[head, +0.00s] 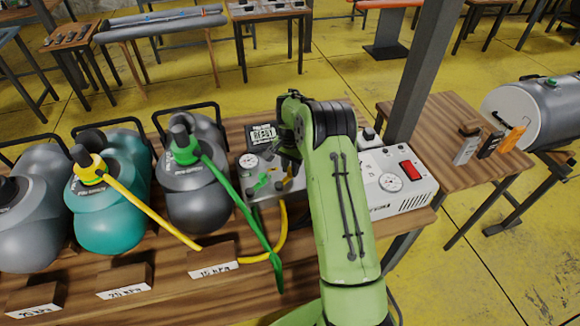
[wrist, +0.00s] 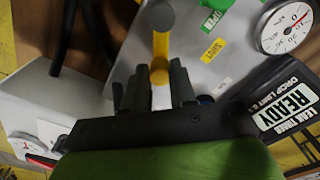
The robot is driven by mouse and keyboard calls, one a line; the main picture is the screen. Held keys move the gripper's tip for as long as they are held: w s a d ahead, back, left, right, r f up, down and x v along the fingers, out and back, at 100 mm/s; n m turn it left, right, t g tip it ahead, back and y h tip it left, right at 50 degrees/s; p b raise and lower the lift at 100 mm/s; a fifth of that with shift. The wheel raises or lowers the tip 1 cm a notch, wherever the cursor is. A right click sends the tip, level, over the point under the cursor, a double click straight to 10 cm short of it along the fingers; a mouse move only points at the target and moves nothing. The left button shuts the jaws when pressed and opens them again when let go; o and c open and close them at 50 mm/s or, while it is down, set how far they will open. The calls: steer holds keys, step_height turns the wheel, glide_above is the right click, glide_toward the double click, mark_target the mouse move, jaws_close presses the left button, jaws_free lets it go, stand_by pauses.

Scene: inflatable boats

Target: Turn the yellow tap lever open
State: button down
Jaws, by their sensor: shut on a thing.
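The yellow tap lever (wrist: 161,45) stands out from a grey panel (wrist: 200,75) in the wrist view. My gripper (wrist: 157,88) is shut on the lever, with one dark finger on each side of it. A dark round knob end shows at the top of the lever. A yellow label and a green label are on the panel beside it. In the head view my gripper (head: 286,158) is over the grey tap box (head: 268,194), and my arm and gripper hide the lever there. A green tap lever (head: 261,184) shows left of my gripper.
A gauge (wrist: 290,27) and a black leak timer reading READY (wrist: 282,105) are close by. A white pump box (head: 400,185) stands right of my arm. Inflatable boats (head: 108,205) with yellow and green hoses and pressure signs fill the bench's left.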

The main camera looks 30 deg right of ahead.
steer(key=c, duration=1.2)
jaws_free()
steer(key=shift+r, duration=0.1)
step_height(320, 180, up, 16)
steer(key=shift+f+p, duration=0.15)
steer(key=shift+p, duration=0.95)
